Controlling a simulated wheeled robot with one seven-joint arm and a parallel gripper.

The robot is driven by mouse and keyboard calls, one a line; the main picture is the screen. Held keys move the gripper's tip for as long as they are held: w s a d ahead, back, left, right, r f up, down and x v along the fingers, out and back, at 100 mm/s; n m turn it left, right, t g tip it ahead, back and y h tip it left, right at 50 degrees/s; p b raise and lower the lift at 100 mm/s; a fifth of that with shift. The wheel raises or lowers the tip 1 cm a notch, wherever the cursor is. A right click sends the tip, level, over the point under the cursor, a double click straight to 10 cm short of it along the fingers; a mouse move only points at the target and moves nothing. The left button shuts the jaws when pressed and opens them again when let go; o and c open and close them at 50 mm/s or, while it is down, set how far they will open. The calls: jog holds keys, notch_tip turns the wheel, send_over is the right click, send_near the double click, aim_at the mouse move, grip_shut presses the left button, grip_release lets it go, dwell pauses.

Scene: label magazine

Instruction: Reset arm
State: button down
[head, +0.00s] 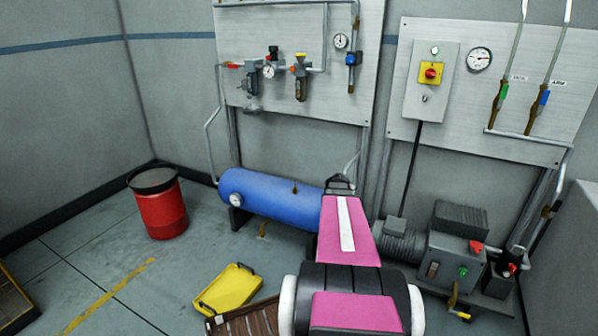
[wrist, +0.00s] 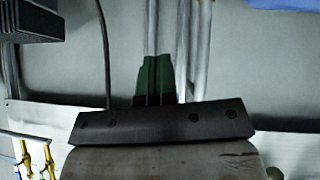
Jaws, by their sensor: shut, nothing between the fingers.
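My arm, pink with a white stripe, reaches forward from the bottom of the head view. My gripper (head: 340,183) is a small dark shape at its far end, in front of the right end of the blue tank (head: 268,194). The floor or wall behind my arm is partly hidden.
A red drum (head: 158,207) stands at the left. A yellow tray (head: 228,290) and a brown slatted box (head: 245,317) lie on the floor near my arm. A motor and pump unit (head: 455,255) stands at the right. Panels with gauges and valves (head: 300,75) hang on the wall.

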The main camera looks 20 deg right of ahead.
jog(key=s+a+n+g+y, duration=0.1)
jog(key=s+a+n+y, duration=0.1)
jog(key=a, duration=1.2)
jog(key=s+a+n+g+y, duration=0.2)
jog(key=s+a, duration=0.4)
jog(key=a, duration=0.9)
jog(key=s+a+n+g+y, duration=0.1)
jog(key=s+a+n+y, duration=0.2)
jog(key=a, duration=1.2)
jog(key=shift+s+f+n+g+y, duration=0.4)
jog(key=shift+s+n, duration=0.15)
jog(key=shift+n, duration=0.45)
